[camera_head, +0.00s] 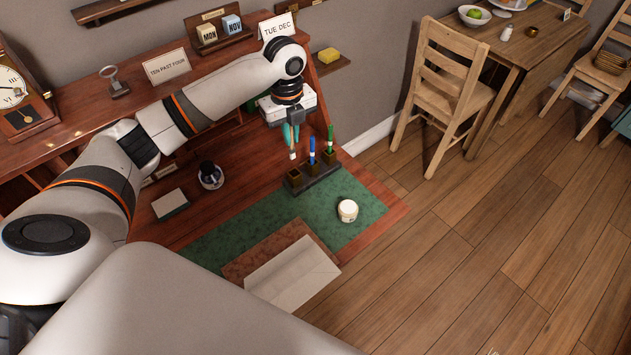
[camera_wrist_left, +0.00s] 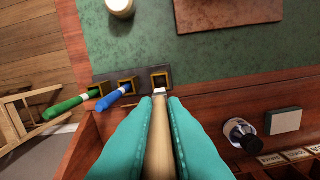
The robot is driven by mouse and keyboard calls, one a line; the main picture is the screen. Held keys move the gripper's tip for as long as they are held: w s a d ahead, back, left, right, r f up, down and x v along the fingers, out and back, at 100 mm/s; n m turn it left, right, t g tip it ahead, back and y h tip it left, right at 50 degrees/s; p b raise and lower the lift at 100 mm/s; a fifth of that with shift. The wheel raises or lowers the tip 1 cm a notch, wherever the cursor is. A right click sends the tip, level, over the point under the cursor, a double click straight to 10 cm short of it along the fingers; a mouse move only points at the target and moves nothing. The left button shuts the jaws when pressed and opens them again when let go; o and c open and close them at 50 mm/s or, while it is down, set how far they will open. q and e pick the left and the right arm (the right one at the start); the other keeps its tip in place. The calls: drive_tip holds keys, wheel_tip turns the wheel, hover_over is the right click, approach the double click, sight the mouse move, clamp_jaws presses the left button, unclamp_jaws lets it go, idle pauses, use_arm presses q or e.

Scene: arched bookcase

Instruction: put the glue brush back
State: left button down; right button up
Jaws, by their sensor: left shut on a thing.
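My left gripper (camera_head: 291,137) is shut on the glue brush (camera_wrist_left: 159,140), which has a pale wooden handle and a whitish tip. In the wrist view the teal fingers (camera_wrist_left: 160,135) hold it on both sides. In the head view the brush (camera_head: 292,155) hangs tip down above the dark holder (camera_head: 318,183). The holder has square cups; one cup (camera_wrist_left: 159,79) is empty, just beyond the brush tip in the wrist view. A blue brush (camera_head: 311,150) and a green brush (camera_head: 330,138) stand in the other cups. My right gripper is not in view.
A white jar (camera_head: 347,210) stands on the green mat (camera_head: 285,212), near a brown board and a pale sheet (camera_head: 292,272). An ink bottle (camera_head: 210,175) and a small pad (camera_head: 170,204) are to the left. Desk signs and blocks line the upper shelf.

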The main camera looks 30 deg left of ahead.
sight(292, 149)
use_arm(q)
wheel_tip(292, 149, down, 5)
drive_tip(key=shift+f+p, duration=0.15)
drive_tip(key=shift+p, duration=0.25)
drive_tip(key=shift+f, duration=2.1)
drive_tip(key=c, duration=1.5)
unclamp_jaws()
drive_tip(key=shift+f, duration=0.15)
wheel_tip(292, 149, up, 12)
drive_tip(key=shift+r+b, duration=0.2)
drive_tip(key=shift+b, duration=0.1)
